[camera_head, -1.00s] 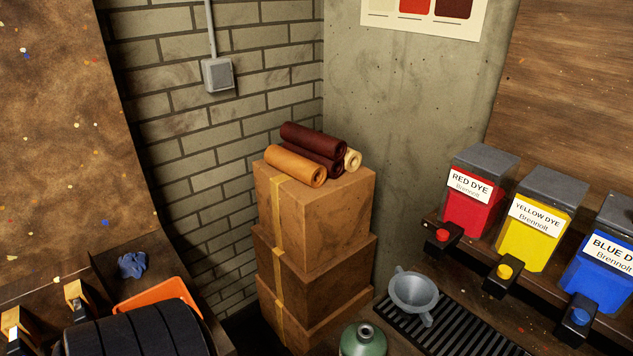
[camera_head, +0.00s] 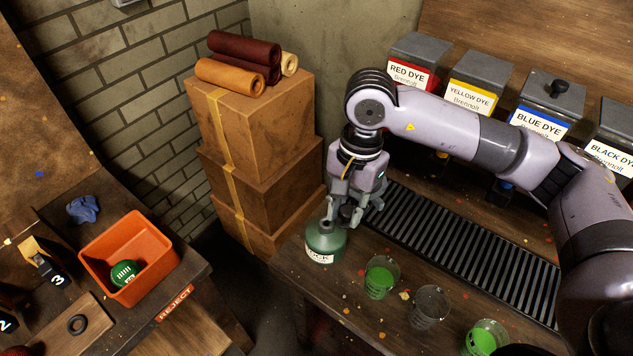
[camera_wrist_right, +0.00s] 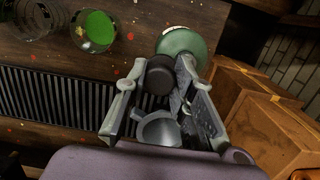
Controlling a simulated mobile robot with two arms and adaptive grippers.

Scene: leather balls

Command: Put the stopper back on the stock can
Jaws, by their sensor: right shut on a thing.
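The green stock can (camera_head: 325,246) stands upright at the left end of the bench, with a pale label and its neck showing. It also appears in the wrist view (camera_wrist_right: 183,43). My right gripper (camera_head: 343,214) is right beside and above the can's neck. In the wrist view its fingers are closed on a dark round stopper (camera_wrist_right: 158,76). The stopper is apart from the neck as far as I can see, though the exact gap is unclear. In the head view the fingers mostly hide it. My left gripper is not in view.
A grey funnel (camera_wrist_right: 158,130) sits beyond the fingers by the slatted drain (camera_head: 470,245). Glasses (camera_head: 381,277), some with green liquid, stand right of the can. Dye boxes line the back; a black knob (camera_head: 559,88) stands on the blue one. Cardboard boxes (camera_head: 255,120) stand left.

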